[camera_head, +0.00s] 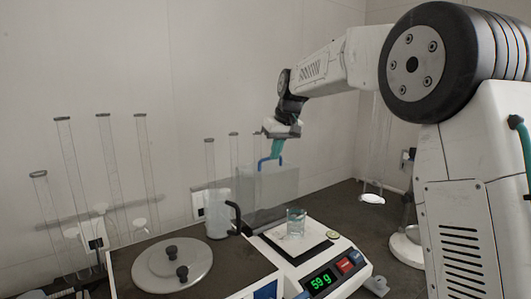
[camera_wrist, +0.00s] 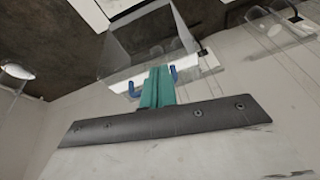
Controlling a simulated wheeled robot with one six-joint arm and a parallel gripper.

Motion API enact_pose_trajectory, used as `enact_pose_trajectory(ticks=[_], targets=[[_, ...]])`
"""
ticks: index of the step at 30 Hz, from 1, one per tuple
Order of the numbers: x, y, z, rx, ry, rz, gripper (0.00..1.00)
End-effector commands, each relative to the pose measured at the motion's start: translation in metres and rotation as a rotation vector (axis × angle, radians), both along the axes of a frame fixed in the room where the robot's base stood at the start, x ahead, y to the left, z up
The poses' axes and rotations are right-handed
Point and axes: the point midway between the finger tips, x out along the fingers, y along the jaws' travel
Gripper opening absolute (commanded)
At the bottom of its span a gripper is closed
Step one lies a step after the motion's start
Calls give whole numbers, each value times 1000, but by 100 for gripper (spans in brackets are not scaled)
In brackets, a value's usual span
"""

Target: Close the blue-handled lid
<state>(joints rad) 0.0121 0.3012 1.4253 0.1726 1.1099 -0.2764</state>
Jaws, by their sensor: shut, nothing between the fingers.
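The clear lid (camera_head: 262,183) stands upright behind the scale's weighing area, with its blue handle (camera_head: 269,160) at the top edge. In the wrist view the lid (camera_wrist: 148,42) is seen through, and the ends of its blue handle (camera_wrist: 134,91) show on both sides of my fingers. My gripper (camera_head: 277,152) is shut and empty, its teal fingers pointing down at the handle. In the wrist view the fingertips (camera_wrist: 158,72) overlap the handle's middle and hide it. I cannot tell whether they touch it.
The scale (camera_head: 321,257) reads 59 g and carries a glass beaker (camera_head: 296,223). A black handle (camera_head: 233,216) rises at the scale's left. A round grey lid with black knobs (camera_head: 172,264) lies at front left. Tall clear tubes (camera_head: 105,155) stand along the wall.

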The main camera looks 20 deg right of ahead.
Motion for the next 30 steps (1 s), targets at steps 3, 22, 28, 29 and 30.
enact_pose_trajectory(ticks=[3, 22, 28, 29, 30], targets=[[49, 4, 29, 4, -113, 50, 0], [102, 22, 7, -15, -228, 131, 0], [105, 22, -15, -16, -232, 129, 0], [101, 20, -16, -16, -232, 129, 0], [96, 19, -17, -16, -231, 129, 0]])
